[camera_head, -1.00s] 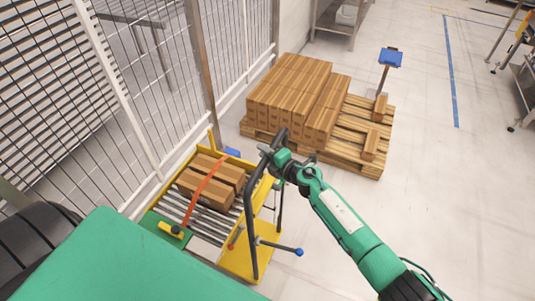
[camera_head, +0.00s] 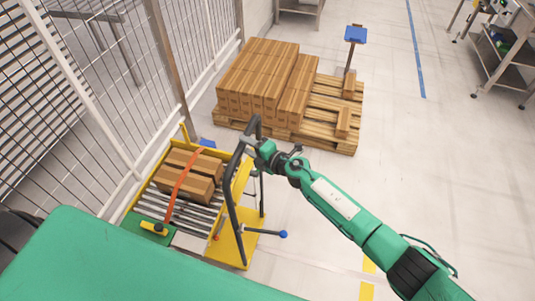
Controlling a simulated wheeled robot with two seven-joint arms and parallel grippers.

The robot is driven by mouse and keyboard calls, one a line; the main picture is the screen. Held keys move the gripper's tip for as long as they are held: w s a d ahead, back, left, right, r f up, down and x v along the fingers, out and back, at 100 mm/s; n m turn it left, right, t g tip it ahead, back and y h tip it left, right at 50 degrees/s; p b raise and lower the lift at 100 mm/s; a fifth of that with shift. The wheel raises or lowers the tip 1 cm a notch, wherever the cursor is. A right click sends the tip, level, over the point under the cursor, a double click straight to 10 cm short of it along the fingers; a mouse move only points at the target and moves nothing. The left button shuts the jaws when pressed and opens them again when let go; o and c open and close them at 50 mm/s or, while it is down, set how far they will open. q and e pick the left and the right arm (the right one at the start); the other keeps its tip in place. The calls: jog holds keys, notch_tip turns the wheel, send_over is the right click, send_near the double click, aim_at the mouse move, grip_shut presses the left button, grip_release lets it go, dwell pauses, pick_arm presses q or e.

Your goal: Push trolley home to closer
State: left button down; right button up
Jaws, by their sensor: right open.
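The yellow trolley (camera_head: 228,243) stands at the left beside the mesh fence, with a roller deck and a dark handle frame (camera_head: 229,200). Brown cartons (camera_head: 187,186) lie on its rollers under an orange strap (camera_head: 181,184). A lever with a blue knob (camera_head: 283,234) sticks out from its right side. My right gripper (camera_head: 247,146) is at the upper part of the handle frame, with its open jaws around or beside the bar; I cannot tell which. My left gripper is not in view. No part that is clearly the closer shows.
A wooden pallet (camera_head: 325,118) stacked with cartons (camera_head: 262,78) stands just beyond the trolley. A blue-topped post (camera_head: 355,35) stands behind it. The mesh fence (camera_head: 90,110) runs along the left. Open floor (camera_head: 440,170) lies to the right.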

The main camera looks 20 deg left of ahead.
jog(key=v, duration=0.9)
jog(key=shift+p, duration=0.4)
jog(key=shift+a, duration=0.1)
